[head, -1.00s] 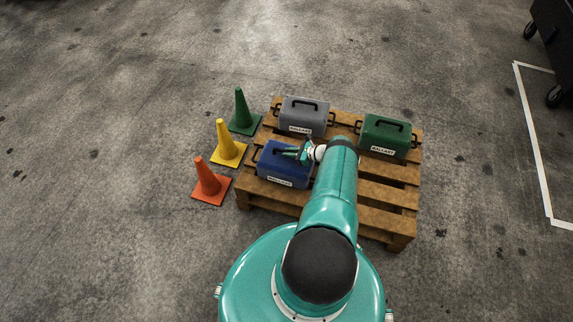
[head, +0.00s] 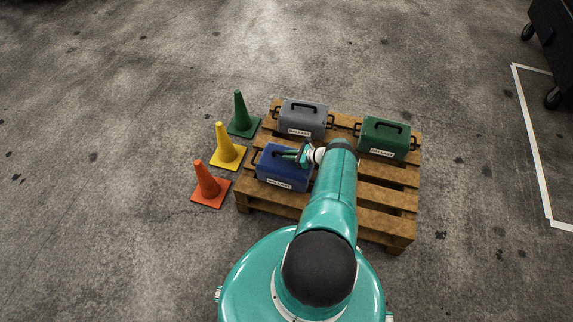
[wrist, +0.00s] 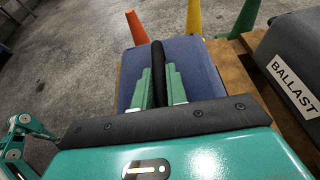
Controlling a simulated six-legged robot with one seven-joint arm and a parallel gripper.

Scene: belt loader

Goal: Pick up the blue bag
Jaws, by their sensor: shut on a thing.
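The blue bag (head: 285,170), a box-like case with a white label on its front, is at the front left of the wooden pallet (head: 375,218). My gripper (head: 303,153) is at its top, shut on the dark handle. In the wrist view the green fingers of my gripper (wrist: 160,85) stand on both sides of the black handle, with the blue bag (wrist: 200,58) below. In the head view the bag looks slightly tilted. I cannot tell whether it is clear of the slats. My arm hides part of its right side.
A grey case (head: 303,118) stands behind the blue bag, and a green case (head: 384,138) stands at the back right. Orange (head: 207,183), yellow (head: 224,148) and green (head: 240,112) cones stand left of the pallet. A dark wheeled cart (head: 553,45) is far right.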

